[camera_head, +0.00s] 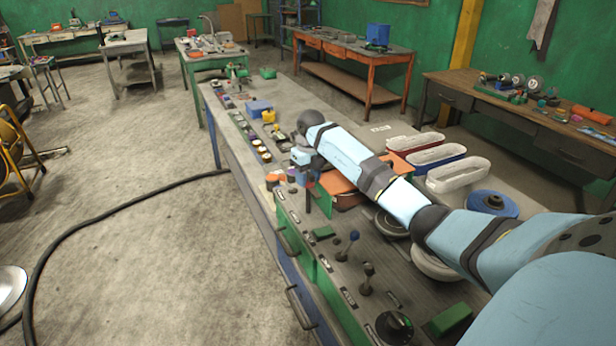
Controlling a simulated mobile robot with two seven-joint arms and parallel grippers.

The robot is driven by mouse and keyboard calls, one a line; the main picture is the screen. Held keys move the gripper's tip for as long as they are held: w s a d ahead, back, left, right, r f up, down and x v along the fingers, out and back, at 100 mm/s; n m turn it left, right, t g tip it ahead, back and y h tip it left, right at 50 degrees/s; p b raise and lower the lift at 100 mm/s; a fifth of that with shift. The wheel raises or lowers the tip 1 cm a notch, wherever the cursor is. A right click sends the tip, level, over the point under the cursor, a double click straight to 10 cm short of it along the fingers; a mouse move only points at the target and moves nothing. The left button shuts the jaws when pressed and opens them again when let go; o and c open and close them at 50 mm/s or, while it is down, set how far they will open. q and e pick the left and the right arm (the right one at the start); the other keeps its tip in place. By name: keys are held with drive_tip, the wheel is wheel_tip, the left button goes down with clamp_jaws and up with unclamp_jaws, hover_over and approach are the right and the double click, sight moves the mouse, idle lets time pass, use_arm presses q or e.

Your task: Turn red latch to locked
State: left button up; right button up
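A small upright part with a red top and a dark stem (309,187) stands on the near bench's control strip. It is the most latch-like red thing I see, but it is too small to read its position or any locked mark. My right arm comes in from the right across the bench. My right gripper (300,174) points down just above and beside this red part. Its fingers are small and partly lost among the bench parts, so I cannot tell whether they touch it. My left gripper is not in view.
Levers with blue (354,236) and dark knobs (368,269), a black dial (394,326) and a green block (451,319) stand nearer on the bench. Oval trays (459,174) and a blue roll (493,203) lie to the right. Open floor lies left, crossed by a black hose (88,228).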

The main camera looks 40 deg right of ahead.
idle(0.3)
drive_tip(key=shift+f+n+b, duration=0.1)
drive_tip(key=shift+n+b, duration=0.55)
drive_tip(key=shift+n, duration=0.35)
drive_tip(key=shift+n+b, duration=0.45)
drive_tip(key=shift+n, duration=0.35)
drive_tip(key=n+b, duration=0.1)
drive_tip(key=n, duration=0.2)
drive_tip(key=shift+n+b, duration=0.3)
drive_tip(key=shift+b, duration=0.05)
drive_tip(key=n+b, duration=0.1)
drive_tip(key=n, duration=0.2)
drive_tip(key=shift+a+n, duration=0.15)
drive_tip(key=shift+n, duration=0.15)
drive_tip(key=n+b, duration=0.1)
drive_tip(key=n, duration=0.2)
drive_tip(key=shift+n+g, duration=0.3)
drive_tip(key=n, duration=0.2)
drive_tip(key=shift+n+b, duration=0.3)
drive_tip(key=shift+n+h, duration=0.3)
drive_tip(key=shift+n, duration=0.3)
